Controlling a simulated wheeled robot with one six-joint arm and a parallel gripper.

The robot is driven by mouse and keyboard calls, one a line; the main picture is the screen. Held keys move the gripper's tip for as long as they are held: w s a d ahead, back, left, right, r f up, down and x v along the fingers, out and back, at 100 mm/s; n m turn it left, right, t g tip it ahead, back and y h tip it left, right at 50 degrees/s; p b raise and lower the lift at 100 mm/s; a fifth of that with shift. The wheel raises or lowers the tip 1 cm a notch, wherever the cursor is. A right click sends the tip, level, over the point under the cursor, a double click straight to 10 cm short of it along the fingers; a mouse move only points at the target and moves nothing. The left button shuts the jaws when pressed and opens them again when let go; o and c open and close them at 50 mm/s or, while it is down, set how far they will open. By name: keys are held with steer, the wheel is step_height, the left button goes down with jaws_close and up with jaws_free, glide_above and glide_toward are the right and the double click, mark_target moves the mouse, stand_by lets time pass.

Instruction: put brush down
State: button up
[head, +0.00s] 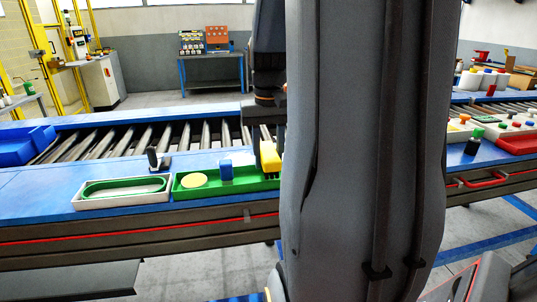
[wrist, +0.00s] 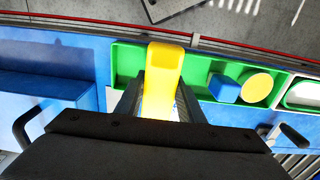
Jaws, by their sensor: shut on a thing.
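My gripper (wrist: 160,100) is shut on a yellow block-like thing, the brush (wrist: 164,64), which sticks out past the fingers. In the head view the yellow brush (head: 270,157) hangs below my gripper, at the right part of the green tray (head: 203,192). In the wrist view the brush lies across the green tray (wrist: 127,62), left of its middle. I cannot tell whether it touches the tray. My arm hides the tray's right end in the head view.
A blue block (head: 226,169) and a yellow disc (head: 194,180) sit in the tray's left part. A white tray with a green ring (head: 122,191) stands left of it on the blue bench edge. Behind is a roller conveyor (head: 150,140); a blue bin (head: 25,145) is at left.

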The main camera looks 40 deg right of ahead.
mark_target(269, 151)
steer(key=shift+f, duration=0.35)
steer(key=o, duration=1.2)
step_height(269, 151, up, 13)
steer(key=b, duration=0.2)
steer(key=shift+r, duration=0.15)
